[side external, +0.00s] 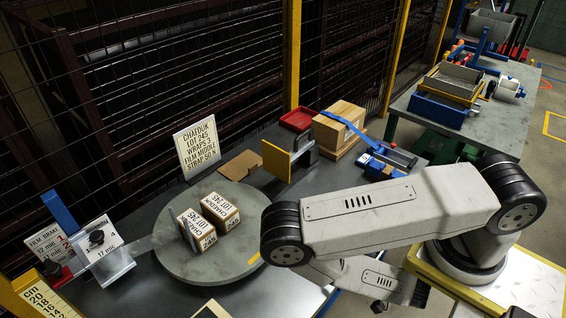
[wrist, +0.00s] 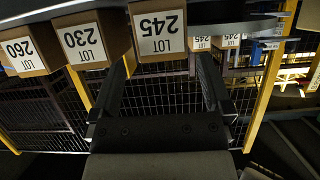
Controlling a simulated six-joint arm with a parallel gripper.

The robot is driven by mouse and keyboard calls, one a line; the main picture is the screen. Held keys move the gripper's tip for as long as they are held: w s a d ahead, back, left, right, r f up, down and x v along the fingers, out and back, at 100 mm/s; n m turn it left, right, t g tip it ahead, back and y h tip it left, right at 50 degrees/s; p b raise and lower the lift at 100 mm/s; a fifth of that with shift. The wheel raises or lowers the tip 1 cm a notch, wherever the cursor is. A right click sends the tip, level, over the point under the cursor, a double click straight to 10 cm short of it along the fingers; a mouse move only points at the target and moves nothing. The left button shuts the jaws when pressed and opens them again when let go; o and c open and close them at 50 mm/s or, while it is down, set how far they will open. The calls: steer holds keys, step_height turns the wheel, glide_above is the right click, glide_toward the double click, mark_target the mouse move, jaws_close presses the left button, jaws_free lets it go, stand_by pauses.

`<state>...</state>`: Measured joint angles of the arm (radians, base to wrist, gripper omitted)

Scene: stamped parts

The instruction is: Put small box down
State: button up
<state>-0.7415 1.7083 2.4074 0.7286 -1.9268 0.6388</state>
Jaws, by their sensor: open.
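Two small brown boxes with white LOT 245 labels stand on the round grey turntable (side external: 175,268) in the side view, the front box (side external: 196,232) close to the rear box (side external: 221,211). My arm covers the turntable's right edge, and I cannot make out my gripper there. In the wrist view, which is upside down, my gripper (wrist: 165,62) is open, with two dark fingers spread apart. A box labelled LOT 245 (wrist: 160,32) shows between the fingertips, nearer the left one. I cannot tell whether a finger touches it.
In the side view, a sign (side external: 197,149), a red tray (side external: 299,119) and a wooden box (side external: 340,125) stand behind the turntable.

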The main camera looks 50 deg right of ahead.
steer(key=shift+s+f, duration=0.1)
stand_by(0.5)
